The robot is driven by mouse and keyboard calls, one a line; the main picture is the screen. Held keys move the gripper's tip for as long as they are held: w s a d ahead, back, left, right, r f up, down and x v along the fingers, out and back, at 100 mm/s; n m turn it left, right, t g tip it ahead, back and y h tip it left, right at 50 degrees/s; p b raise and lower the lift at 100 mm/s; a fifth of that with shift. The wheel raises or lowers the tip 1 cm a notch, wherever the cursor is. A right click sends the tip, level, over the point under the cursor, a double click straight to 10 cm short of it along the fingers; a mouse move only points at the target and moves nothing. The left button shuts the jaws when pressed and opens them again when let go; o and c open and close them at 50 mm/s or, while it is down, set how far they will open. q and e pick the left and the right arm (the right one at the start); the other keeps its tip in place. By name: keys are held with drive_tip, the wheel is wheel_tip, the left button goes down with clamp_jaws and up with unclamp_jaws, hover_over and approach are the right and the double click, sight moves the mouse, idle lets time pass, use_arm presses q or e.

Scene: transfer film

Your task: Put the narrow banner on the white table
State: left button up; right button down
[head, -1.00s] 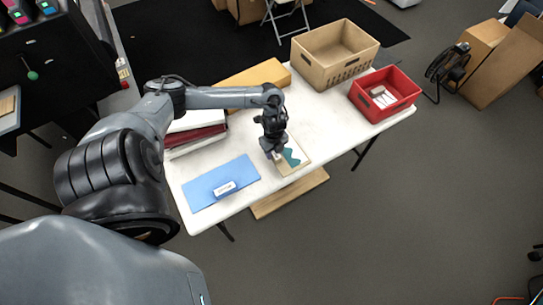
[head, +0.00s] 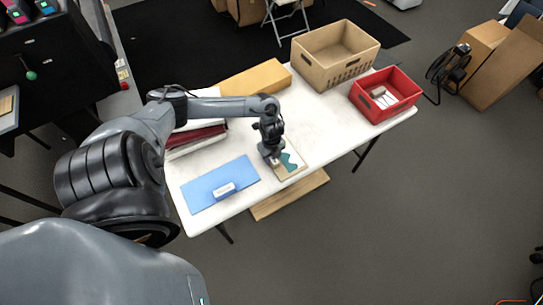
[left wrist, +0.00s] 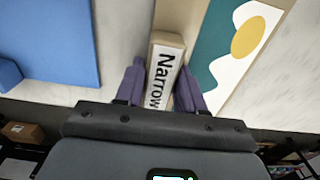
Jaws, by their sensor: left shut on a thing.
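The narrow banner (head: 289,160) is a thin beige board with a teal, white and yellow picture, at the front edge of the white table (head: 316,125). In the left wrist view the banner's picture (left wrist: 238,45) is to the right, and a beige block labelled "Narrow" (left wrist: 165,72) stands between my fingers. My left gripper (head: 272,158) is shut on this block; it also shows in the left wrist view (left wrist: 160,90). The banner is at or just above the tabletop; I cannot tell if it touches. My right gripper is not in view.
A blue board (head: 222,180) with a labelled block lies left of the banner. Red and white stacked things (head: 195,138), a tan box (head: 255,78), a tan crate (head: 335,55) and a red crate (head: 387,92) stand farther back. The table's middle is clear.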

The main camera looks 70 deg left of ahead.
use_arm(q)
drive_tip(key=o, duration=1.1)
wheel_tip(320, 180, up, 12)
drive_tip(key=f+p, duration=0.1)
drive_tip(key=p, duration=0.2)
drive_tip(key=w+d+f+n+t+h, duration=0.1)
drive_tip(key=w+d+t, duration=0.15)
drive_tip(key=d, duration=0.95)
drive_tip(key=w+d+n+t, duration=0.1)
drive_tip(key=d+n+t, duration=0.15)
drive_tip(key=d, duration=0.95)
drive_tip(key=s+d+r+n+g, duration=0.1)
drive_tip(key=s+d+r+n, duration=0.1)
drive_tip(key=s+r+n, duration=0.6)
drive_tip(key=s+n, duration=0.2)
drive_tip(key=shift+d+r+n+y, duration=0.15)
drive_tip(key=shift+d+n+y, duration=0.2)
drive_tip(key=shift+d+y, duration=0.05)
drive_tip(key=shift+r, duration=0.1)
